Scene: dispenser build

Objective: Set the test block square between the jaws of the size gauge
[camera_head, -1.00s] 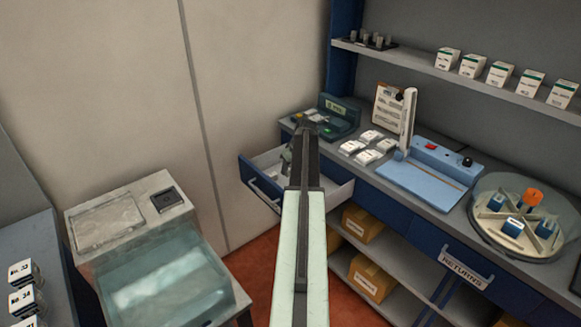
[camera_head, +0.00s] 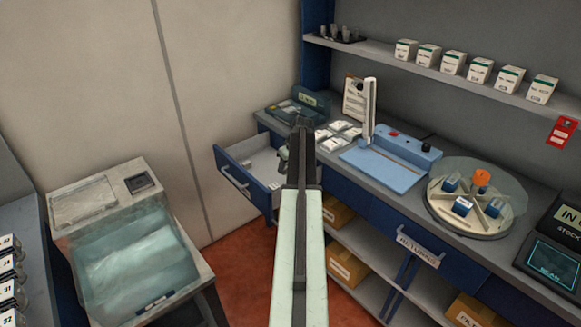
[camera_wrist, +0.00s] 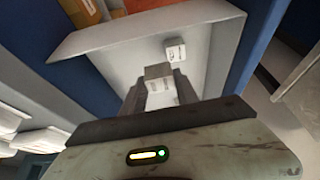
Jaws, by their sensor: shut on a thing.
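In the wrist view my gripper (camera_wrist: 160,90) is shut on a small grey and white block (camera_wrist: 159,74), which I take to be the test block. The block is held over the open drawer (camera_wrist: 110,58). Another small white labelled box (camera_wrist: 175,49) lies in the drawer, apart from the held block. In the head view the arm hides most of the gripper (camera_head: 284,160), and the block cannot be made out there. A teal device (camera_head: 300,108) at the counter's back left corner may be the size gauge; its jaws are not clear.
The drawer (camera_head: 238,173) juts out from the counter. On the counter are white packs (camera_head: 340,130), a blue device (camera_head: 385,160) with an upright white arm, and a round sectioned tray (camera_head: 470,222). A glass-fronted cabinet (camera_head: 128,250) stands at left.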

